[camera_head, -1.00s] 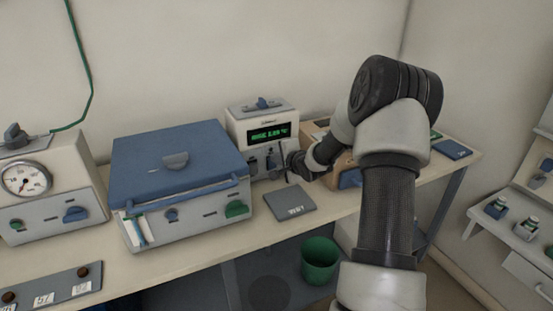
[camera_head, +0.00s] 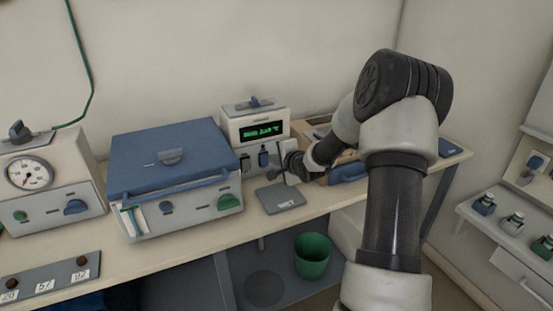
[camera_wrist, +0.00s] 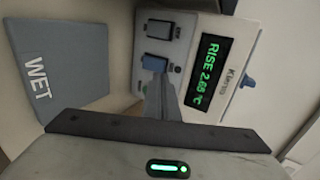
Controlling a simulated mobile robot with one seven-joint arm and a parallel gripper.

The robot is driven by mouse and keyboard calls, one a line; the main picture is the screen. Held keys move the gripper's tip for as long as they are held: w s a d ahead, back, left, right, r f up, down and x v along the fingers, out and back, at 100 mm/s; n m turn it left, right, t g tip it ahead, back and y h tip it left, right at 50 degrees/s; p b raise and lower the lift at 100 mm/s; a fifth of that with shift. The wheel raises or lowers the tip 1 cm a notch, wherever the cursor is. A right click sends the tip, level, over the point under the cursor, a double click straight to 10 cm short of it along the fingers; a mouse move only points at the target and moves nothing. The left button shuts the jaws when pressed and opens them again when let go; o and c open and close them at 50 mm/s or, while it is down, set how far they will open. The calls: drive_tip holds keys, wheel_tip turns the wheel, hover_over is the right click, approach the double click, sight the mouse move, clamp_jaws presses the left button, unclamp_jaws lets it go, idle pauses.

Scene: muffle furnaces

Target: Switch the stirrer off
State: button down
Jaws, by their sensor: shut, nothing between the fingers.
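The white box with a green display (camera_head: 253,128) stands at the back of the bench, right of the blue-lidded box. In the wrist view its display (camera_wrist: 207,70) reads "RISE 2.68 °C". Two rocker switches sit on its front: a dark one (camera_wrist: 157,30) and a blue one (camera_wrist: 155,62). I cannot read which is the stirrer's. My gripper (camera_wrist: 154,72) is shut and empty, its tip overlapping the blue switch's edge in the wrist view. I cannot tell whether it touches. In the head view my gripper (camera_head: 283,168) is at the box's front right, small and partly dark.
The blue-lidded box (camera_head: 170,160) stands to the left, and a gauge box (camera_head: 45,190) farther left. A wooden case (camera_head: 347,160) is behind my arm. A green bin (camera_head: 312,258) stands below the bench.

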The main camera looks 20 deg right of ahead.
drive_tip(key=s+r+p, duration=0.1)
drive_tip(key=s+r, duration=0.4)
drive_tip(key=s, duration=0.1)
drive_tip(key=shift+r, duration=0.3)
drive_tip(key=shift+d, duration=0.1)
